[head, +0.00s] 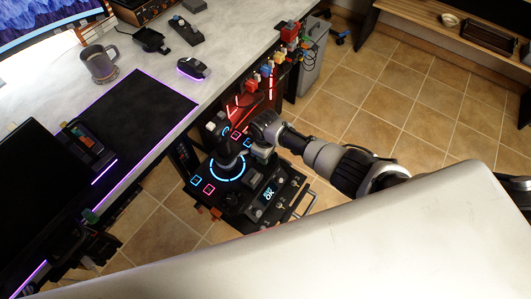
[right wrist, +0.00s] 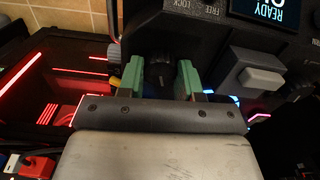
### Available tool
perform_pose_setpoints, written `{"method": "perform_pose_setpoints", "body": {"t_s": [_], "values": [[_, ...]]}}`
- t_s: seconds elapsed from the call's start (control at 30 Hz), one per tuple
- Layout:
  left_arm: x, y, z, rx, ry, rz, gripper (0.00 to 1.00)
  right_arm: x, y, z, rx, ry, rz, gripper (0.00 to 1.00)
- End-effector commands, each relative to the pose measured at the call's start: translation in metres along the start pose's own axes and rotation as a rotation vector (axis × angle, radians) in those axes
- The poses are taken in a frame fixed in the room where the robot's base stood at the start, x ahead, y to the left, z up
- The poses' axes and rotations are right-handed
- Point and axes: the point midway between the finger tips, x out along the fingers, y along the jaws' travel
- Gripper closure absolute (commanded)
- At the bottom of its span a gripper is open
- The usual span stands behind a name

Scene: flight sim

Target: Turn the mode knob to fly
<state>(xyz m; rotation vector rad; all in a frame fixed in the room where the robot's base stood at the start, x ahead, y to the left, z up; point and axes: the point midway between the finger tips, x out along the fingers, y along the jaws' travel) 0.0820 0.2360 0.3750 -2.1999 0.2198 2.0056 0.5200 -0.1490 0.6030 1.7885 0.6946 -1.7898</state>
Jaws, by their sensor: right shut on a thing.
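The black flight-stick panel (head: 228,185) stands beside the desk, with a joystick, a glowing blue ring and a small lit screen (head: 268,194). My right gripper (head: 262,139) reaches in from the right to the panel's far right edge. In the right wrist view its green finger pads (right wrist: 161,76) stand either side of a dark knob (right wrist: 160,66) and are shut on it. The knob's pointer and any fly mark are hidden or too dark to read. The screen (right wrist: 270,10) reads "READY" there. My left gripper is not in view.
A label (right wrist: 208,8) reading "FREE" and "LOCK" and a grey block-shaped control (right wrist: 258,78) lie near the knob. The desk (head: 222,35) holds a mug (head: 100,64) and a mouse (head: 193,67). Tiled floor (head: 400,100) lies open to the right.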

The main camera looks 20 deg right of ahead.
Motion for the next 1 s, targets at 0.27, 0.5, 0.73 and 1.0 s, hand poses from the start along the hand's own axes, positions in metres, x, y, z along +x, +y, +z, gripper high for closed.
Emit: {"method": "perform_pose_setpoints", "body": {"t_s": [0.27, 0.5, 0.73, 1.0], "values": [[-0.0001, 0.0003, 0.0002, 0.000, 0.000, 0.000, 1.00, 0.0001, -0.0003, 0.0000, -0.010, 0.000, -0.001, 0.89], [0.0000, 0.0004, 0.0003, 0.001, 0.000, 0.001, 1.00, 0.0001, -0.0003, 0.0000, -0.009, 0.000, 0.000, 0.57], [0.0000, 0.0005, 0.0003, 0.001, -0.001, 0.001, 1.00, 0.0000, -0.0002, 0.0000, -0.009, 0.000, 0.000, 0.40], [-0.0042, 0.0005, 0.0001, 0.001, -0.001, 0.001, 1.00, -0.0089, 0.0001, -0.0001, -0.009, 0.000, 0.000, 0.40]]}}
